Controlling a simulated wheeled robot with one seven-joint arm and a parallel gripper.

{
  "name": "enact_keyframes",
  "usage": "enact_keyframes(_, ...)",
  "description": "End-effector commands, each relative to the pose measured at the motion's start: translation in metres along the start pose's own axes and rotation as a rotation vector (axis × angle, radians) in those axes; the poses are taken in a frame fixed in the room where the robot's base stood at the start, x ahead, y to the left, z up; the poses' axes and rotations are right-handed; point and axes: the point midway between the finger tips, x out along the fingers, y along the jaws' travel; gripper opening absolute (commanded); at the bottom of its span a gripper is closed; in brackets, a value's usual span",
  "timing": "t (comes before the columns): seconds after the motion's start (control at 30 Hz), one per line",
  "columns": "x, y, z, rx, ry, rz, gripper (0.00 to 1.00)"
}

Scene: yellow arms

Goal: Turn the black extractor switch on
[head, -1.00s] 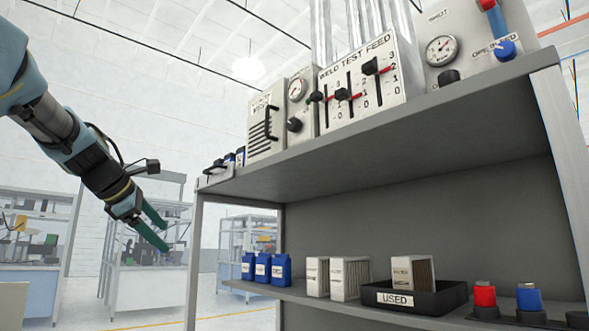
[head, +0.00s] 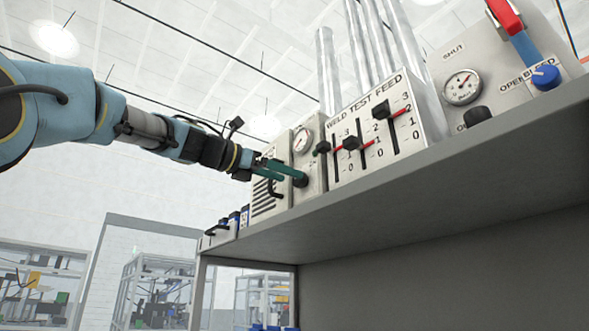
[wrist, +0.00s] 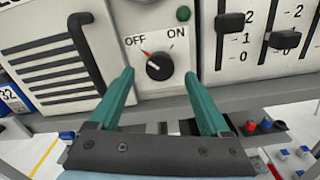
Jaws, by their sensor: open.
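The black extractor switch (wrist: 159,66) is a round knob on a cream panel with OFF at its upper left and ON at its upper right. Its red pointer is turned toward OFF. In the head view the knob (head: 301,179) is partly hidden by my fingers. My gripper (wrist: 165,88) is open, with one green finger on each side of the knob's position in the wrist view. The knob shows between and just beyond the fingertips, and I cannot tell whether they touch it. My gripper (head: 287,172) reaches the panel from the left in the head view.
A green button (wrist: 183,13) sits above ON. A vented box with a black handle (wrist: 88,52) stands left of the switch panel. The slider panel (head: 375,125) stands to the right. A grey shelf edge (head: 400,190) runs below the panels.

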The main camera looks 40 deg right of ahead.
Motion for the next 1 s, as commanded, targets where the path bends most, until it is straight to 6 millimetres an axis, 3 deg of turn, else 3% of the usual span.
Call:
enact_keyframes(0.2,0.028,0.001,0.002,-0.001,0.001,-0.001,0.81)
enact_keyframes(0.6,0.036,0.000,-0.001,0.002,0.001,0.001,0.81)
enact_keyframes(1.0,0.036,0.000,-0.001,0.002,0.002,0.002,0.37)
